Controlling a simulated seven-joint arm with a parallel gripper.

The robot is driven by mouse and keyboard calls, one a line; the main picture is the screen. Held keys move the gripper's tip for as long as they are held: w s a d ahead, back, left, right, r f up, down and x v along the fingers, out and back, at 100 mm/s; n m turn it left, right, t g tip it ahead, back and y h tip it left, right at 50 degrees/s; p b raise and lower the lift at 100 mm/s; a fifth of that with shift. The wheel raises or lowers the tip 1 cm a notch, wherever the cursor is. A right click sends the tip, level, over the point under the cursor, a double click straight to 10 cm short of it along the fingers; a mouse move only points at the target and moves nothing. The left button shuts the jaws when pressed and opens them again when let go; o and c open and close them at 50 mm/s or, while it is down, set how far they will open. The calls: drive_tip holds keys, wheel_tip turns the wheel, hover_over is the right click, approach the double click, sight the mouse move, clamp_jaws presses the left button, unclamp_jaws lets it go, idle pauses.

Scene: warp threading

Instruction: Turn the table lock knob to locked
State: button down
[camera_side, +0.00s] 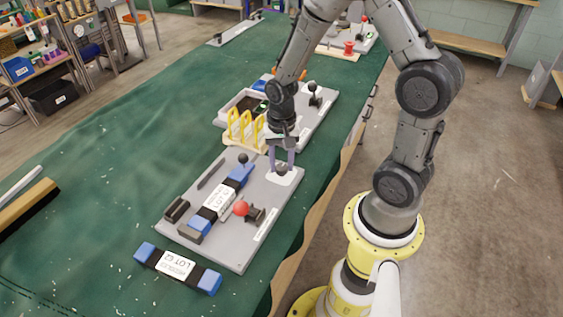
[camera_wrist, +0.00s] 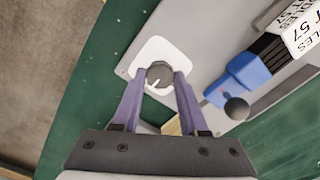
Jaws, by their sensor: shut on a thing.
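The lock knob (camera_wrist: 159,76) is a dark round knob with a white pointer line, on a white square plate (camera_wrist: 149,50) at a corner of the grey board. In the side view the knob (camera_side: 281,170) shows small and dark on the same plate, below my gripper (camera_side: 282,166). In the wrist view my gripper (camera_wrist: 159,80) has its two purple fingers on either side of the knob, shut on it. The pointer line slants toward the lower left in the wrist view. Any markings on the plate are too small to read.
The grey board (camera_side: 175,208) carries a blue-and-black labelled cartridge (camera_side: 218,203), a red ball knob (camera_side: 241,208) and a dark ball knob (camera_side: 243,158). A second labelled cartridge (camera_side: 178,266) lies on the green table in front.

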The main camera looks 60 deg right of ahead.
sight(282, 167)
idle(0.4)
drive_tip(key=shift+c, duration=2.2)
unclamp_jaws()
drive_tip(key=shift+r, duration=0.1)
wheel_tip(282, 167, up, 14)
